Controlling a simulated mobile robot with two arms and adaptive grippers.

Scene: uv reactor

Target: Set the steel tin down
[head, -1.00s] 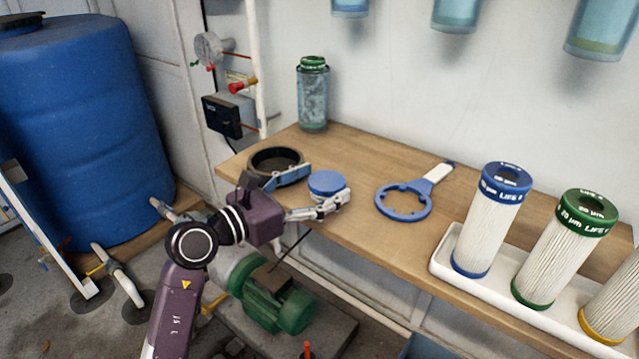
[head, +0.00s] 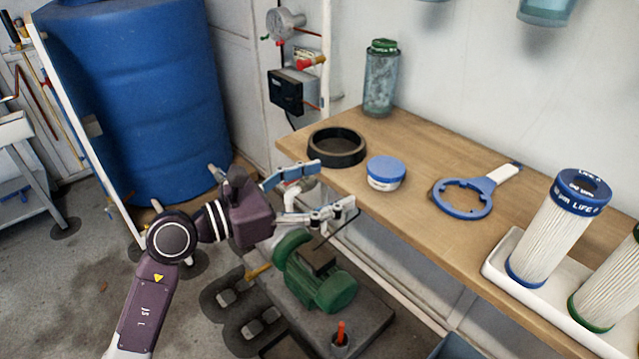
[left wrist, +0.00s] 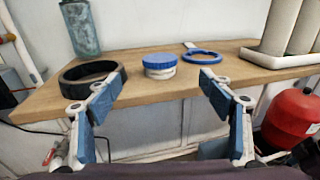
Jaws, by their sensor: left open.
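The steel tin (head: 386,173) has a blue lid and a pale body. It stands upright on the wooden bench, between the black ring and the blue wrench. It also shows in the left wrist view (left wrist: 160,67), centred beyond the fingertips. My left gripper (head: 335,185) is open and empty at the bench's front edge, apart from the tin. In the left wrist view its two blue-padded fingers (left wrist: 161,80) are spread wide with nothing between them. My right gripper is in neither view.
The black ring (head: 337,147) lies left of the tin and the blue ring wrench (head: 463,199) right of it. A clear green-capped canister (head: 380,80) stands behind. A white tray (head: 505,264) with filters is at right. A green pump (head: 318,283) sits below the bench.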

